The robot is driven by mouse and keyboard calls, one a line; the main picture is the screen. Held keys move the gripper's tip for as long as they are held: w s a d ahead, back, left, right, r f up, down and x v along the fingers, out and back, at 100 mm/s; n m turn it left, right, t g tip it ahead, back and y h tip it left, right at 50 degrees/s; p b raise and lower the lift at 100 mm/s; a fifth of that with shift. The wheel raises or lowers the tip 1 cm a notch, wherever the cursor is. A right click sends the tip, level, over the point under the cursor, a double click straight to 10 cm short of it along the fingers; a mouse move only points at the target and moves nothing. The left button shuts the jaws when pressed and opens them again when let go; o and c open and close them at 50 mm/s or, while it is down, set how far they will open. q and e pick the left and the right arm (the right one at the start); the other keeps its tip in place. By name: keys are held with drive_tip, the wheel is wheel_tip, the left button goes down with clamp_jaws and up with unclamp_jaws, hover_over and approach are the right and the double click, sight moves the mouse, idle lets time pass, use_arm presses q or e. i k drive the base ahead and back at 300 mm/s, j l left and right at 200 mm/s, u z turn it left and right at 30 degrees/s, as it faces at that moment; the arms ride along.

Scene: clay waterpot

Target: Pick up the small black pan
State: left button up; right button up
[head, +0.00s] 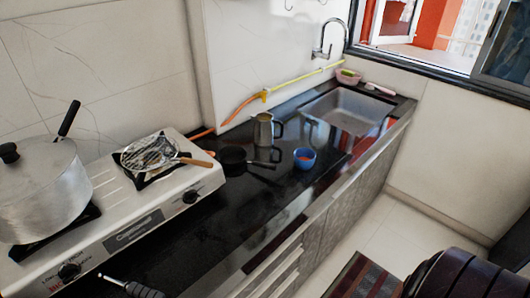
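The small black pan (232,159) sits on the dark countertop, just right of the gas stove. Its short dark handle points right, toward the blue cup. The metal pitcher (263,131) stands close behind the handle. The pan appears upright and nothing is holding it. Its dark colour blends into the counter, so its edges are hard to make out.
The gas stove (116,232) holds a large pot (42,190) and a wire rack (149,152) with a wooden handle. A blue cup (304,158) stands right of the pan. The sink (349,110) lies beyond. The front counter is mostly clear.

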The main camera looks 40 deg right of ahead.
sight(232, 157)
drive_tip(key=z, duration=0.9)
drive_tip(key=i+l+u, duration=0.1)
drive_tip(key=l+u, duration=0.2)
drive_tip(key=l, duration=0.2)
drive_tip(key=i+l+u, duration=0.1)
drive_tip(key=l+u, duration=0.2)
drive_tip(key=l, duration=0.2)
